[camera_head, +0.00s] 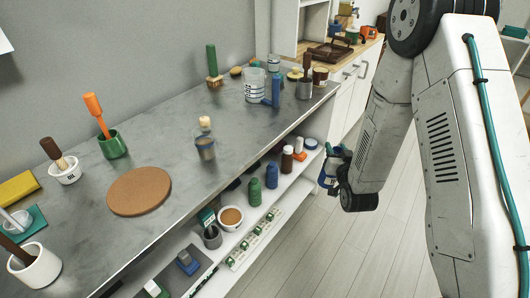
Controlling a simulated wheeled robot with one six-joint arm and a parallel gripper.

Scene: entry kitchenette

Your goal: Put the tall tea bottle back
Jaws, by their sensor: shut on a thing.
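My gripper (340,168) is beyond the right front edge of the counter, over the floor, partly hidden by my own arm. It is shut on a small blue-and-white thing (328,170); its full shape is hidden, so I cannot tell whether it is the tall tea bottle. A corked glass bottle (205,140) with a dark lower part stands upright on the grey counter (175,155), apart from my gripper. On the shelf below stand a green bottle (255,192), a blue bottle (272,175) and a brown bottle with a white cap (287,159).
A round cork mat (139,192) lies on the counter. The shelf also holds an orange-filled cup (231,218) and a grey cup (212,237). Open floor (330,245) lies right of the shelf.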

